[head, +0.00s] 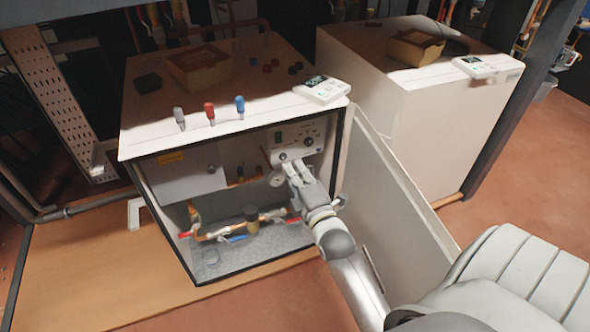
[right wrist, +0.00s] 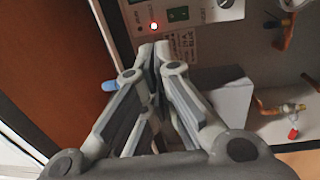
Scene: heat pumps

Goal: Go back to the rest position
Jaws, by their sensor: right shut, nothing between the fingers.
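My right gripper (head: 293,168) reaches into the open front of the left heat pump (head: 235,120), just below the control panel (head: 312,135). Its fingers are shut with nothing between them. In the right wrist view the closed fingertips (right wrist: 162,48) lie over the lower edge of the panel (right wrist: 205,12), near a lit red lamp (right wrist: 154,26) and a green switch (right wrist: 178,14). I cannot tell whether they touch the panel. My left gripper is not in view.
The open door (head: 385,190) stands close to the right of my right arm. Inside are copper pipes and red-handled and blue-handled valves (head: 235,239). Grey, red and blue-handled tools (head: 210,113) stand on the top edge. A second heat pump (head: 400,110) stands at right.

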